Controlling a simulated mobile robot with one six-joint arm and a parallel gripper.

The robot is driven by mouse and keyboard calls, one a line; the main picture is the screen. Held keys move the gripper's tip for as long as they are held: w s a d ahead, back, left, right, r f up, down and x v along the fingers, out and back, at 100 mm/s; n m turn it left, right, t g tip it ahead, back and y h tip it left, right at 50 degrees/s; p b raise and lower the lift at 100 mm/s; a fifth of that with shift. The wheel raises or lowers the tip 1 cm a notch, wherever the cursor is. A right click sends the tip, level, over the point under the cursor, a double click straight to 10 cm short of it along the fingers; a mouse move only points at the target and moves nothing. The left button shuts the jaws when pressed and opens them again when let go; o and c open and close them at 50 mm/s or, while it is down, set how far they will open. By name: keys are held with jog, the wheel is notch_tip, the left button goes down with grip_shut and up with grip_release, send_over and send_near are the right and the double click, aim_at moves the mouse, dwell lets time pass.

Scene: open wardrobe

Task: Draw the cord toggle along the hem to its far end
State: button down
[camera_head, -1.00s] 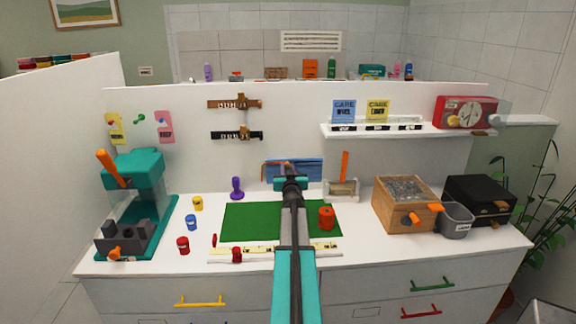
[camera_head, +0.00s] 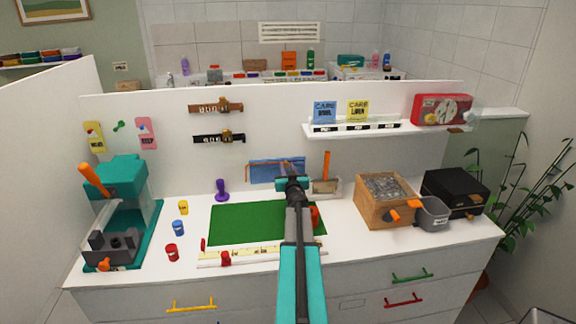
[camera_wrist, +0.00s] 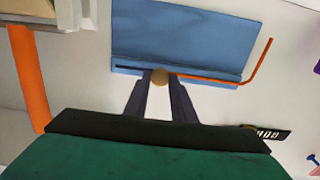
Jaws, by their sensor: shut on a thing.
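The blue cloth (camera_head: 262,172) hangs on the white back panel, behind my gripper in the head view. It also shows in the wrist view (camera_wrist: 185,35), with a hem along its lower picture edge. An orange cord (camera_wrist: 215,79) runs along the hem and bends away past the cloth's right end there. The cord toggle (camera_wrist: 160,77), a small tan ball, sits on the hem left of its middle in the wrist view. My gripper (camera_wrist: 160,80) is shut on it, one dark finger each side. In the head view my gripper (camera_head: 291,178) hides the toggle.
An upright orange handle (camera_head: 326,165) in a holder stands just right of the cloth, near my gripper; it shows at left in the wrist view (camera_wrist: 29,80). A shelf (camera_head: 400,128) is above right. A green mat (camera_head: 245,224) and a red object (camera_head: 315,215) lie below.

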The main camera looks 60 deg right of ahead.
jog(key=c, duration=1.5)
grip_release()
jog(key=shift+a+r, duration=0.1)
jog(key=shift+a, duration=0.05)
jog(key=shift+w, duration=0.1)
jog(key=shift+a, duration=0.1)
jog(key=shift+b+v, duration=1.15)
jog(key=shift+v, duration=5.7)
